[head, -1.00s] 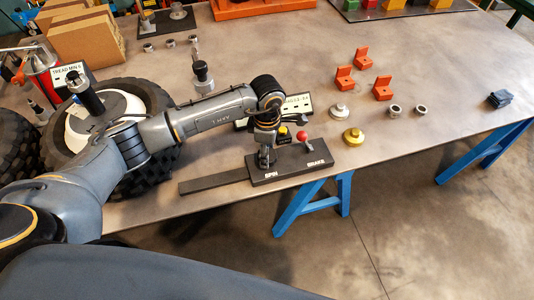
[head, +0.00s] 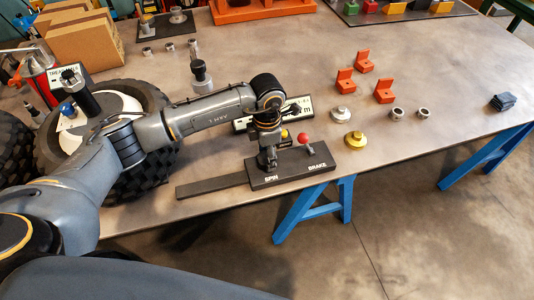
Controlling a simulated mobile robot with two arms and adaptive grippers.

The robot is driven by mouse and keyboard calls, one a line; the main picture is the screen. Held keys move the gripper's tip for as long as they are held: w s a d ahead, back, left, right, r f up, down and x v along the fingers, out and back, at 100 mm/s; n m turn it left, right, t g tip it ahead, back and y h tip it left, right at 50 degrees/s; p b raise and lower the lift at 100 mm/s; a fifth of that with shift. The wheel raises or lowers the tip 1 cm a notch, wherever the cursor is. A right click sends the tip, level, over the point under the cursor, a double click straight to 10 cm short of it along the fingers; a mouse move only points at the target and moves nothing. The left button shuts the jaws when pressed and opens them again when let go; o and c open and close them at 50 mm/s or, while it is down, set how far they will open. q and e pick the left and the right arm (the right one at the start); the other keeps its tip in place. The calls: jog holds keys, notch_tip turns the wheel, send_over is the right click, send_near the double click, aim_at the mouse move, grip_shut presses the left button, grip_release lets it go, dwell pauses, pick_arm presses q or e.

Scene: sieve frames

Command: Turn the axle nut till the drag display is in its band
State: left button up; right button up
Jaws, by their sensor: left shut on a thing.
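My left gripper (head: 268,162) is shut on the control at the SPIN end of a black box (head: 310,168); the gripper mostly hides that control. A red-knobbed lever (head: 304,139) stands at the BRAKE end. A white display (head: 298,110), probably the drag display, is partly behind my left arm and its reading is not legible. A tyred wheel (head: 152,100) with a white hub (head: 122,104) lies at the left, partly behind my arm. A black post (head: 80,92) rises by the hub, with a blue part (head: 68,110) beside it. I cannot make out the axle nut. My right gripper is not in view.
A dark capped tool (head: 200,75) stands behind my arm. Orange brackets (head: 384,90), a pale knob (head: 341,114), a yellow knob (head: 354,139) and metal rings (head: 397,113) lie to the right. Cardboard boxes (head: 85,38) stand at the back left. The table's right side is mostly clear.

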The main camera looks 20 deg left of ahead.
pick_arm(q)
jog(key=o, duration=1.2)
notch_tip(320, 180, up, 12)
jog(key=shift+a, duration=0.1)
